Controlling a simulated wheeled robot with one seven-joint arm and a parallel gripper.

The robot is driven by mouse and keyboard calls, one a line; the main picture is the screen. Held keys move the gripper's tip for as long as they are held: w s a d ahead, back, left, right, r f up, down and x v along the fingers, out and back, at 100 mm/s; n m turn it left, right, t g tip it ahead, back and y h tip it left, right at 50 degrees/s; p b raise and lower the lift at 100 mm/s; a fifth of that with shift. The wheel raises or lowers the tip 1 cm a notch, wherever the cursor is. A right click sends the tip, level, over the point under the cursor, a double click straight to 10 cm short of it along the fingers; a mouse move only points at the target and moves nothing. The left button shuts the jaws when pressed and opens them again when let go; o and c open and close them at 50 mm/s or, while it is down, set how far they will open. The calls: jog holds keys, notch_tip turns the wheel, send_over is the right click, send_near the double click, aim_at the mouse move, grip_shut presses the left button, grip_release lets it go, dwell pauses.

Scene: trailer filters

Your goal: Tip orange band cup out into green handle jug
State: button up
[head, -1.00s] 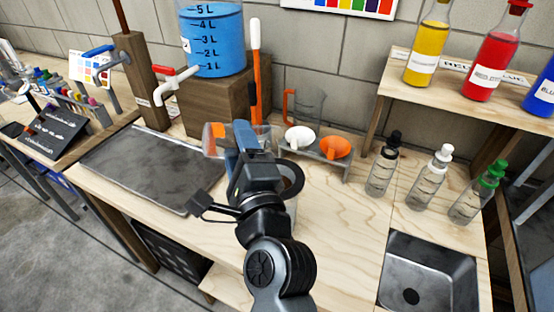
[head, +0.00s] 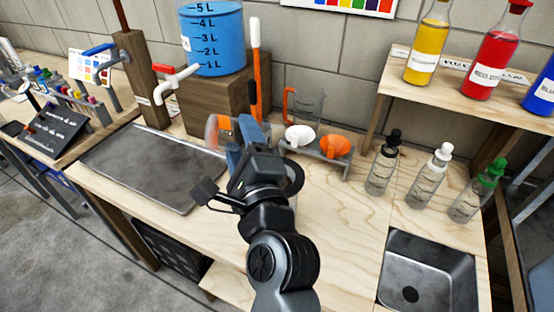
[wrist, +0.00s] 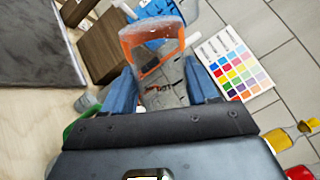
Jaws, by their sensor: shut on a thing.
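The clear orange band cup (head: 212,130) is held in my gripper (head: 245,135), above the bench near the dark tray. In the wrist view the cup (wrist: 152,33) sits between the blue fingers (wrist: 161,88), which are shut on it. It looks tilted; whether it holds any liquid is hard to tell. The green handle jug shows only in part in the wrist view, where a green piece (wrist: 70,131) sticks out at the left beside my gripper. In the head view my arm hides most of a clear vessel, and no green handle shows.
A clear jug with an orange handle (head: 288,104) stands at the back. A rack holds a white funnel (head: 300,136) and an orange funnel (head: 335,146). Several dropper bottles (head: 382,168) stand right. A blue tank (head: 213,40) sits on a wooden block (head: 206,100). The front bench is clear.

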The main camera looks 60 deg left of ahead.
jog(key=shift+w+d+r+m+h, duration=0.15)
jog(key=shift+w+r+m, duration=0.3)
jog(key=shift+m, duration=0.45)
jog(key=shift+w+d+r+m+h, duration=0.15)
jog(key=shift+w+r+m, duration=0.25)
jog(key=shift+m, duration=0.5)
dwell(0.8)
jog(key=shift+a+f, duration=0.1)
dwell(0.7)
jog(key=shift+s+a+f+n, duration=0.1)
jog(key=shift+s+f+n, duration=0.25)
jog(key=shift+n, duration=0.4)
jog(key=shift+s+a+f+n, duration=0.1)
jog(key=shift+s+f+n, duration=0.1)
jog(key=shift+s+n, duration=0.4)
jog(key=shift+w+n, duration=0.15)
jog(key=shift+n, duration=0.1)
